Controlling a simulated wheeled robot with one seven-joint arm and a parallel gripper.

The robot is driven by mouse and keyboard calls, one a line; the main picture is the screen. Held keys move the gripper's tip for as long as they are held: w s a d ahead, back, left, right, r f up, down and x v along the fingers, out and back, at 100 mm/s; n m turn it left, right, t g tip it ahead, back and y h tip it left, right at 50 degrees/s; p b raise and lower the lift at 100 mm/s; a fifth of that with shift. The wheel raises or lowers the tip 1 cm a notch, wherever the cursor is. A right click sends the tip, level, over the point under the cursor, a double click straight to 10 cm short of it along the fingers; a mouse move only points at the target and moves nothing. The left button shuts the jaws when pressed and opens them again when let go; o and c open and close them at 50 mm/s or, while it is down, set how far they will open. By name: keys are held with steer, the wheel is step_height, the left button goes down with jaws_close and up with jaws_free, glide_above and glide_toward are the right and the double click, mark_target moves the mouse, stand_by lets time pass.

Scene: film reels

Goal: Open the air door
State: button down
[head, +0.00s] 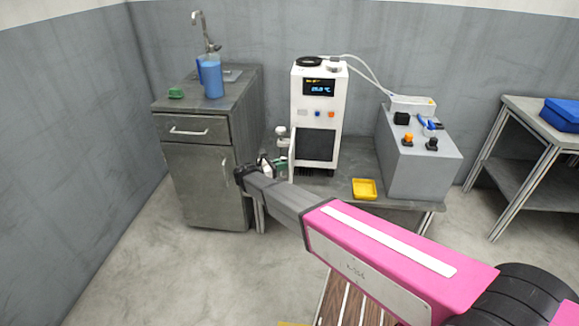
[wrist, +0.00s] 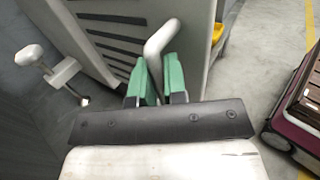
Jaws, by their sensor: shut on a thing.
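The white machine (head: 318,90) stands on the low grey table, with a lit display and a dark grille panel (head: 317,146) low on its front. I take this panel to be the air door; it also shows as a slotted panel in the wrist view (wrist: 112,32). A pale bent handle (wrist: 162,40) stands at the panel's edge. My gripper (wrist: 158,75) has its green fingers shut on this handle. In the head view my gripper (head: 281,165) is at the panel's left side, partly hidden by my arm.
A pale tap-like fitting (wrist: 62,72) sticks out left of the panel. A yellow tray (head: 365,189) and a grey control box (head: 420,160) are to the right on the table. A grey cabinet (head: 205,185) stands at left. The floor in front is mostly clear.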

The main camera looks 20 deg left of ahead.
steer(key=shift+w+a+m+g+h, duration=0.2)
steer(key=shift+a+m+g+h, duration=0.55)
steer(key=shift+a, duration=0.55)
steer(key=c, duration=1.2)
jaws_free()
steer(key=v, duration=1)
steer(key=shift+s+a, duration=0.15)
steer(key=shift+a, duration=0.15)
